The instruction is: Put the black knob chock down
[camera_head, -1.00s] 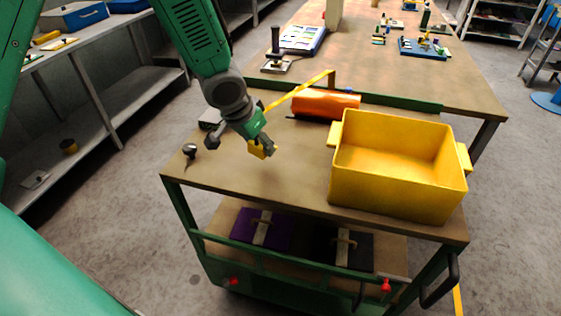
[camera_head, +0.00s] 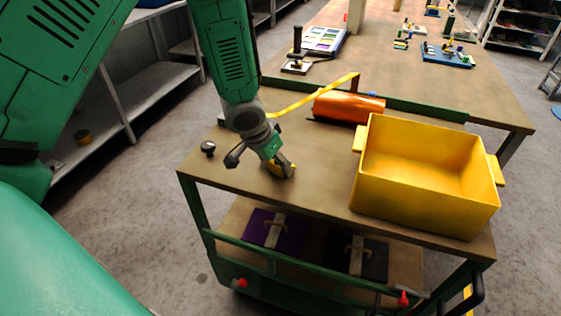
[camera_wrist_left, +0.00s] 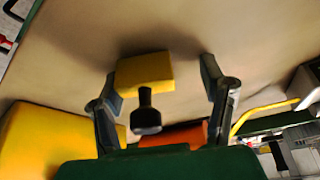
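The black knob chock is a yellow block (camera_wrist_left: 144,74) with a black knob (camera_wrist_left: 147,112), in the left wrist view. It appears to rest on the brown tabletop, with a dark shadow beside it. My right gripper is not in view.
A yellow bin (camera_head: 425,175) stands right of the gripper. An orange roll (camera_head: 348,106) lies behind, by a green rail (camera_head: 430,110). A small dark knob-like object (camera_head: 208,148) sits near the left edge. Bare tabletop lies between gripper and bin.

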